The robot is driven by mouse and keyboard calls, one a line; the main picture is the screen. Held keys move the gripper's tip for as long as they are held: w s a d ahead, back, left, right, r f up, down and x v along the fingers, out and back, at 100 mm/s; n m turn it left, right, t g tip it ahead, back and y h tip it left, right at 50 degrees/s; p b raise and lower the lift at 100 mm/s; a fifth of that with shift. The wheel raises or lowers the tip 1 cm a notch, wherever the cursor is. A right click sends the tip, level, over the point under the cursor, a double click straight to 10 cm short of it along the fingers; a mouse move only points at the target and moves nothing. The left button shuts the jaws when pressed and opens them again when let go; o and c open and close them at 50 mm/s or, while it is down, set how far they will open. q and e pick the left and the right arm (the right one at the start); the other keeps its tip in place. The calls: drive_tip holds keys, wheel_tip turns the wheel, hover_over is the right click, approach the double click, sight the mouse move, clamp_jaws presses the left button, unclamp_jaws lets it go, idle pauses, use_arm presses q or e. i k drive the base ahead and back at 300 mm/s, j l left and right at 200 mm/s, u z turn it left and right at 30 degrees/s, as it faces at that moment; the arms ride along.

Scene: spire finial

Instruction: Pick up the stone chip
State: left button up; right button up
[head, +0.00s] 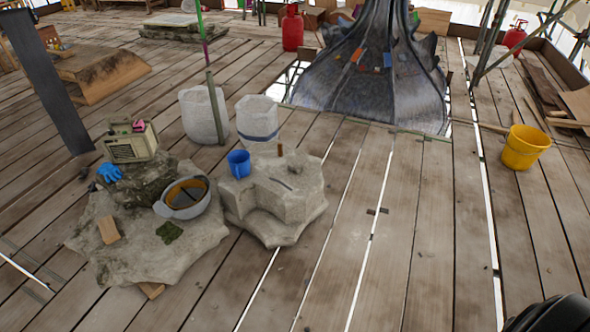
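I cannot single out a stone chip for certain in the head view. A pale stone block (285,200) with a stepped top stands on the deck near the middle. A broad rough stone slab (120,265) lies to its left. Small dark specks lie on the boards, too small to identify. Neither of my grippers shows. A dark rounded shape is cut off at the bottom right corner, with no fingers visible on it.
A blue mug (238,163) stands on the block. A grey basin (182,199), radio (130,142), blue glove (109,173) and wood piece (109,230) are on the left stones. White tubs (257,118), dark spire (375,85) stand behind. Yellow bucket (524,148) is right. Boards between are mostly clear, with gaps.

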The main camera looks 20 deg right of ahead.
sight(294, 167)
drive_tip(key=z, duration=0.45)
drive_tip(key=i+z, duration=0.4)
drive_tip(key=i+j+z, duration=0.15)
drive_tip(key=z, duration=0.3)
drive_tip(key=i+j+z, duration=0.25)
drive_tip(key=z, duration=0.15)
